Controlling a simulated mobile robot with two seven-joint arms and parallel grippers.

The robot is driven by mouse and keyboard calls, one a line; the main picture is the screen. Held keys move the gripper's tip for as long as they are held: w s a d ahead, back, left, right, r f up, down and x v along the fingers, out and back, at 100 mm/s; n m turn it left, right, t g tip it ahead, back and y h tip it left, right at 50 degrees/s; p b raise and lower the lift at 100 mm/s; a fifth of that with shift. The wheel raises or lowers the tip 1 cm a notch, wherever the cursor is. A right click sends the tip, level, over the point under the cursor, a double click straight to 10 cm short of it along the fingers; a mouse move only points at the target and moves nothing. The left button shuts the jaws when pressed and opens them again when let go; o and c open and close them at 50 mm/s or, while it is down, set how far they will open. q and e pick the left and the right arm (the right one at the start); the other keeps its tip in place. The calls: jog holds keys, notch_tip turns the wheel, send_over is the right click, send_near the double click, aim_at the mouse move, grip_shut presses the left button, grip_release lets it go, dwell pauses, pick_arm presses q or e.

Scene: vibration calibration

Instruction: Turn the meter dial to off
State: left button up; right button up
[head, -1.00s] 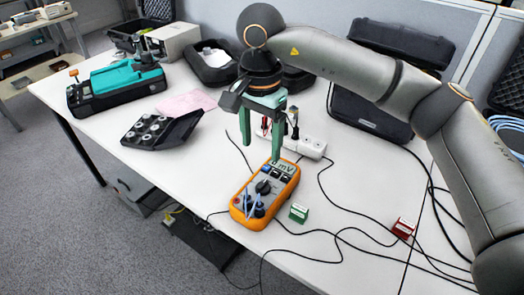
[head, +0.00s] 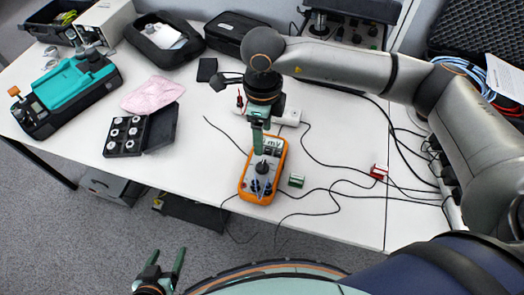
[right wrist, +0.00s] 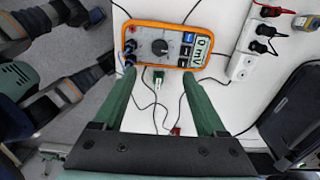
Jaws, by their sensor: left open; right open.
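The orange meter (head: 246,186) lies on the white table, its display at the far end reading in mV. Its dark round dial (right wrist: 160,47) shows clearly in the right wrist view; in the head view the dial (head: 262,167) sits just below my fingertips. My right gripper (head: 258,150) points down over the meter, seen edge-on. In the right wrist view my right gripper (right wrist: 159,73) is open and empty, its fingers widely apart with the dial beyond and between the tips. My left gripper (head: 166,266) is open and empty, off the table's front edge.
A small green block (head: 296,181) and a red block (head: 379,171) stand right of the meter. Black cables run over the table around them. A white power strip (right wrist: 244,52) lies beyond the meter. A black weight case (head: 150,134) and pink cloth (head: 152,94) lie left.

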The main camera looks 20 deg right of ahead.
aim_at(263, 165)
notch_tip(263, 165, down, 12)
jog(key=shift+f+p, duration=0.25)
jog(key=shift+p, duration=0.15)
jog(key=shift+c, duration=0.3)
grip_shut()
dwell(0.5)
